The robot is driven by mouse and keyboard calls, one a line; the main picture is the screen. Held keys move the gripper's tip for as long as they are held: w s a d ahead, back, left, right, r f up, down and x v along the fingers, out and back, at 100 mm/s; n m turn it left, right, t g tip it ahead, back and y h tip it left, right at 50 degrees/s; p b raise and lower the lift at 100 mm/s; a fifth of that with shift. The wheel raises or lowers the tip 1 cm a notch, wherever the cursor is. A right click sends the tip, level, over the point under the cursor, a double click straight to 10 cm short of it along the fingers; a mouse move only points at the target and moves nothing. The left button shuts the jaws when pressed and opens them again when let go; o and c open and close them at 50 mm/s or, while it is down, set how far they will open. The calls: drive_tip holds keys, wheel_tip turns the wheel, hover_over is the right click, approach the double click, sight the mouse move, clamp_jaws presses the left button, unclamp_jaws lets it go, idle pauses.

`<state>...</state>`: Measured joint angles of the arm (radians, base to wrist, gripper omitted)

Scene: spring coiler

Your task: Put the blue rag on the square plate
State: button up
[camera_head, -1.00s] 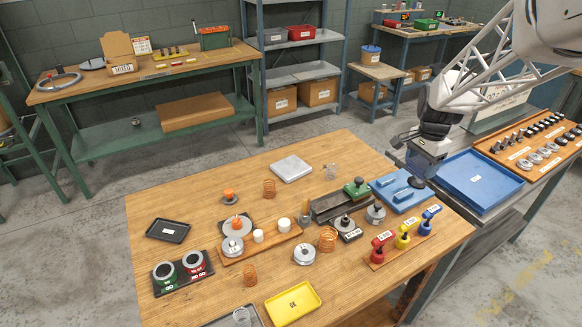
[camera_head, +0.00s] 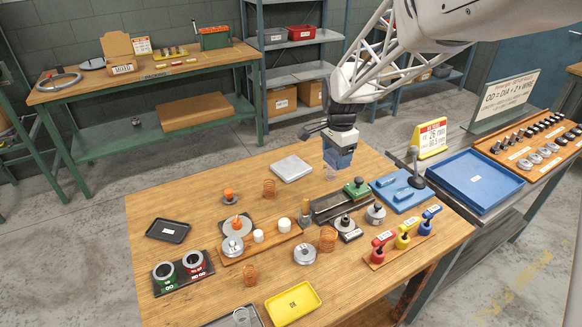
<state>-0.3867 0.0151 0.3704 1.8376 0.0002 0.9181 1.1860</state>
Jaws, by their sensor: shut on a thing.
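My gripper (camera_head: 339,143) is above the back edge of the wooden table, to the right of the square plate. It is shut on the blue rag (camera_head: 338,158), which hangs below the fingers. The jaws hide the upper part of the rag. The square plate (camera_head: 291,168) is a pale grey flat square lying on the table near its back edge. Its top is bare. The rag is apart from the plate, above and to the right of it.
The table's back left is clear.

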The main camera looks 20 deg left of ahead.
drive_tip(key=s+a, duration=0.3)
drive_tip(key=a, duration=0.6)
drive_tip(key=f, duration=0.8)
drive_tip(key=shift+d, duration=0.2)
hover_over(291, 166)
drive_tip(key=shift+f, duration=0.7)
drive_tip(key=shift+s+f, duration=0.1)
drive_tip(key=shift+f, duration=1.65)
drive_tip(key=shift+f, duration=0.15)
